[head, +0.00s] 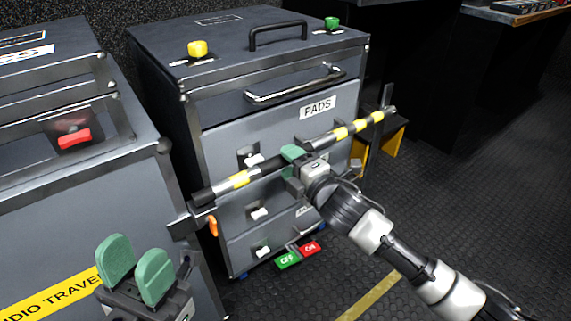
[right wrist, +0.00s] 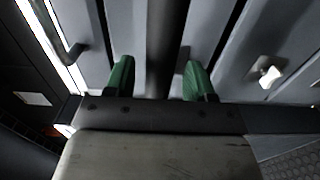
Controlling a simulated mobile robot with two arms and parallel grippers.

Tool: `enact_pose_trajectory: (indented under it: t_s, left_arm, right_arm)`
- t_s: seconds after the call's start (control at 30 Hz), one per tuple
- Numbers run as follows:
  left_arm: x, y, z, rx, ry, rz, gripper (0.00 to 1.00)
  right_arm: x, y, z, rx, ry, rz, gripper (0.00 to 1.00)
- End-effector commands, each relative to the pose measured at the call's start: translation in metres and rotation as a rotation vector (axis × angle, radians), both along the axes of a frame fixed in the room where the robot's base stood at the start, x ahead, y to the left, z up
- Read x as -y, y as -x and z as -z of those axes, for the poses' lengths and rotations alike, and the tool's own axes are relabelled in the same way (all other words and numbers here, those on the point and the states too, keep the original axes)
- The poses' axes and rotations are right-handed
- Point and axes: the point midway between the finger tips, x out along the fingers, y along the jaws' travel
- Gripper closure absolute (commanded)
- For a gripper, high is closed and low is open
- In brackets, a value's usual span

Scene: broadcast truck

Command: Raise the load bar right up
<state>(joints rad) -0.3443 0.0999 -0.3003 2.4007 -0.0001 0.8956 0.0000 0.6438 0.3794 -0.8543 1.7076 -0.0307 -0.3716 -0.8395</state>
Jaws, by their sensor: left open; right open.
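The load bar (head: 240,179), black with silver and yellow bands, lies across the front of the grey drawer cabinet, rising toward the right in the head view. Its left end is by a dark bracket with an orange piece (head: 213,226); its right end is by a dark upright bracket (head: 387,97). My right gripper (head: 292,162) is at the bar's middle and hides part of it. In the right wrist view the bar (right wrist: 162,45) passes between the two green fingers (right wrist: 159,78), with gaps on both sides. My left gripper (head: 135,270) is open and empty, low at the left.
The cabinet (head: 222,142) has a PADS label (head: 318,107), a drawer handle (head: 295,87) and white latches. A second grey case (head: 60,190) stands at the left. Green OFF and red ON tags (head: 298,255) are near the floor. Dark floor at the right is clear.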

Motion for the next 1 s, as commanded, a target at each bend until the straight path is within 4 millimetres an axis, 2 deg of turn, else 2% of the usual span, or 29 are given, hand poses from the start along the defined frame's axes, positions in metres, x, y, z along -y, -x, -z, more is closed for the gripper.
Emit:
enact_pose_trajectory:
  t_s: [0.2, 0.5, 0.87, 1.0]
  left_arm:
    - [0.001, -0.004, -0.004, 0.030, -0.002, -0.002, 0.57]
    - [0.001, -0.004, -0.005, 0.031, -0.003, -0.001, 0.57]
    - [0.001, -0.004, -0.005, 0.031, -0.003, -0.001, 0.57]
    - [0.001, -0.004, -0.005, 0.031, -0.003, -0.001, 0.57]
  right_arm:
    - [-0.011, -0.015, 0.001, 0.000, 0.000, 0.000, 0.46]
    - [-0.012, -0.017, 0.000, -0.001, 0.000, 0.000, 0.46]
    - [-0.012, -0.017, 0.001, -0.001, 0.000, 0.000, 1.00]
    - [-0.012, -0.017, 0.001, -0.002, 0.000, 0.000, 1.00]
